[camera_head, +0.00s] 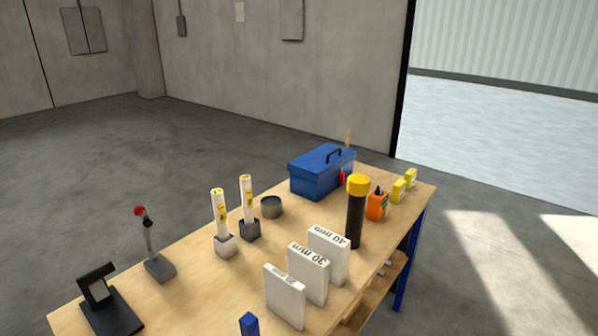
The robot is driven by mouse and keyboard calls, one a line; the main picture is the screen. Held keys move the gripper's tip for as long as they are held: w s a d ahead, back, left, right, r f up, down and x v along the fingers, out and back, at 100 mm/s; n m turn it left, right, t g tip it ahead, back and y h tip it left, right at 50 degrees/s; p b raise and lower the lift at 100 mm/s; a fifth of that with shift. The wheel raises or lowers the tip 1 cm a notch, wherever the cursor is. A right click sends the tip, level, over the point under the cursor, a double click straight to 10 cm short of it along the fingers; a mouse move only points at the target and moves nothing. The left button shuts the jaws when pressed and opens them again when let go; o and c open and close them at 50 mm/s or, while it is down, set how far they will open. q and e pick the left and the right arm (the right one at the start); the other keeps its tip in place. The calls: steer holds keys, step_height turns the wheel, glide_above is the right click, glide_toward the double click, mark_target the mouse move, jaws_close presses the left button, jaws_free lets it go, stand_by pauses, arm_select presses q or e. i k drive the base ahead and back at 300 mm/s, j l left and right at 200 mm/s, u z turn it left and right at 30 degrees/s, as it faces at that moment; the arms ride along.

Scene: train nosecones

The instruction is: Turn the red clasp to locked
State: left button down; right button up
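Two red parts show, and I cannot tell for sure which is the clasp. One is a small red piece (341,177) at the right front of the blue toolbox (316,177), partly hidden behind the black cylinder with a yellow cap (356,213). The other is a red knob (140,211) on top of a tilted grey lever (149,238), which stands on a grey base (160,268) at the left of the table. The toolbox lid looks closed. Neither gripper is in view.
The wooden table (203,285) also holds two white tubes (221,212) in grey blocks, a grey cup (271,207), white thickness-marked blocks (328,254), an orange bottle (377,206), yellow blocks (398,190), a black stand (104,304) and a blue piece (249,325). Floor around is clear.

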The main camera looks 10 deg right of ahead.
mark_target(341, 177)
steer(key=i+l+u, duration=0.2)
steer(key=l+u, duration=0.15)
steer(key=i+l+u, duration=0.1)
steer(key=l+u, duration=0.2)
steer(key=l, duration=0.15)
steer(key=i+l+u, duration=0.1)
steer(key=l+u, duration=0.25)
steer(key=l, duration=0.1)
